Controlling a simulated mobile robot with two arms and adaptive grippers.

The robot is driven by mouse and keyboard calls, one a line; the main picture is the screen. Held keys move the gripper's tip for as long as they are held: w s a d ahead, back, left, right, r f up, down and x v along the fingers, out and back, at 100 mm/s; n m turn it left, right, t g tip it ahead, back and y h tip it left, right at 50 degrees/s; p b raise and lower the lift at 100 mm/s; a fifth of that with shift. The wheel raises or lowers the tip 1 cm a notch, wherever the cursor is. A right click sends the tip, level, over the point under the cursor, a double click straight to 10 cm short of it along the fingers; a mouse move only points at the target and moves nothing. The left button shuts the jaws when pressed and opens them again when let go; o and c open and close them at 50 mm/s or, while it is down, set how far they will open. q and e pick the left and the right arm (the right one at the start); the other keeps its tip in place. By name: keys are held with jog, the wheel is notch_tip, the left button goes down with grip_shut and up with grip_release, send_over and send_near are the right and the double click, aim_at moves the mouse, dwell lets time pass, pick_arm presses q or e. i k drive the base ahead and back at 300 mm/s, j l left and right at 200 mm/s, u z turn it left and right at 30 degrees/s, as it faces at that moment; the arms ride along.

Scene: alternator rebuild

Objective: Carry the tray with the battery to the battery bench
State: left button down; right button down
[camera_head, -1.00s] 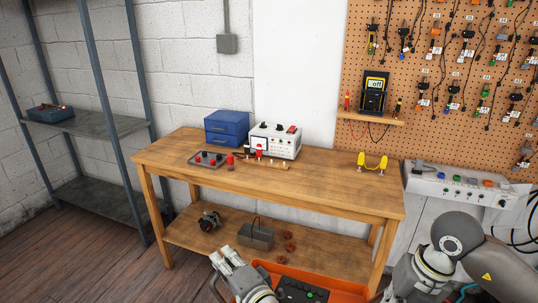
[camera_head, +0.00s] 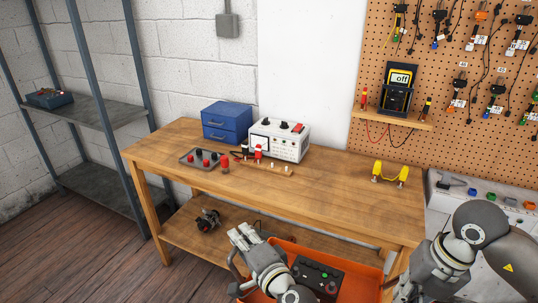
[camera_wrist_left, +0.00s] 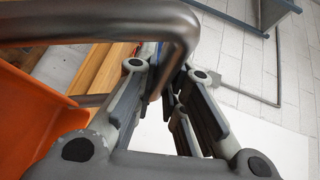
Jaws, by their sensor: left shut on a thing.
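The orange tray (camera_head: 362,273) is at the bottom of the head view, in front of the wooden bench, its near part cut off. The black battery (camera_head: 318,278), with green and red caps on top, sits in it. My left gripper (camera_head: 242,240) is at the tray's left end, shut on its metal handle. The handle (camera_wrist_left: 110,22) crosses the left wrist view and bends down between the fingers (camera_wrist_left: 160,92); the orange tray wall is at left there. My right arm is at the lower right, its gripper out of view. The wooden bench (camera_head: 330,196) stands ahead.
The bench top holds a blue drawer box (camera_head: 226,122), a white meter box (camera_head: 281,139), a small grey tray (camera_head: 190,163) and a yellow part (camera_head: 390,172). Its right front is clear. A lower shelf (camera_head: 185,232) is underneath. A metal rack (camera_head: 95,110) stands left.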

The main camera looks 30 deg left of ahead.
aim_at(354, 196)
jog(key=i, duration=1.45)
jog(key=z, duration=0.05)
